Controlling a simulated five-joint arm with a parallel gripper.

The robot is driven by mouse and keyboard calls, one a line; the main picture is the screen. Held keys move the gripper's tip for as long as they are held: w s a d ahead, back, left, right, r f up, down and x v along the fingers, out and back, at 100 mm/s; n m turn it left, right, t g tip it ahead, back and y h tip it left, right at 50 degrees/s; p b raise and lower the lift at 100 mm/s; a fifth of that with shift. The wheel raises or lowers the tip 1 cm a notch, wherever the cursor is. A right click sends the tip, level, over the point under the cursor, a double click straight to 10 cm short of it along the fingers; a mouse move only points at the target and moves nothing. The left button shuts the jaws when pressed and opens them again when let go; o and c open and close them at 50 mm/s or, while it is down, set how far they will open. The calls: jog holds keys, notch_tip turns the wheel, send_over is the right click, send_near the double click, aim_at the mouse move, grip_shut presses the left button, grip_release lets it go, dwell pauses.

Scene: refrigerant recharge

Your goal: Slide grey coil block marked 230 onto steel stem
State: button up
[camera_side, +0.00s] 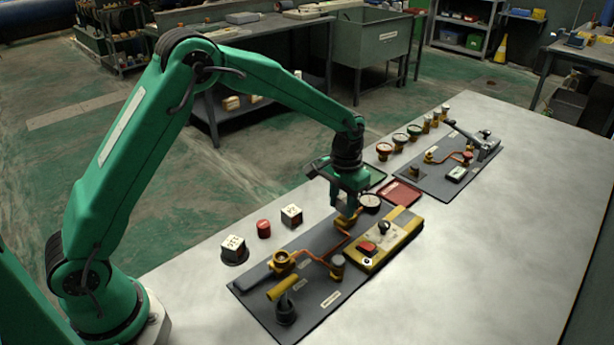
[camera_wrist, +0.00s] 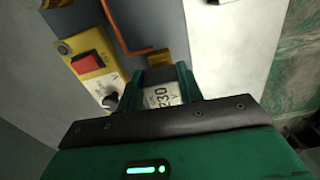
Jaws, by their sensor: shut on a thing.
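The grey coil block (camera_wrist: 161,96) shows the print 230 in the wrist view. My gripper (camera_wrist: 158,80) is shut on it, with one green jaw on each side. In the side view my gripper (camera_side: 345,205) points down over a brass fitting (camera_side: 347,219) at the far end of the near grey board. The brass fitting also shows just beyond the block in the wrist view (camera_wrist: 159,57). The steel stem cannot be made out in either view. Whether the block touches the fitting or stem I cannot tell.
A yellow box with a red switch (camera_side: 368,248) stands close beside the fitting. Copper pipe (camera_side: 318,258) runs along the near board. A round gauge (camera_side: 370,203) and a red tray (camera_side: 400,193) lie close by. Two pale blocks (camera_side: 233,248) (camera_side: 291,215) and a red part (camera_side: 264,229) stand left.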

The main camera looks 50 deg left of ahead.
jog(key=shift+f, duration=0.75)
jog(key=o, duration=1.4)
jog(key=shift+r, duration=3.5)
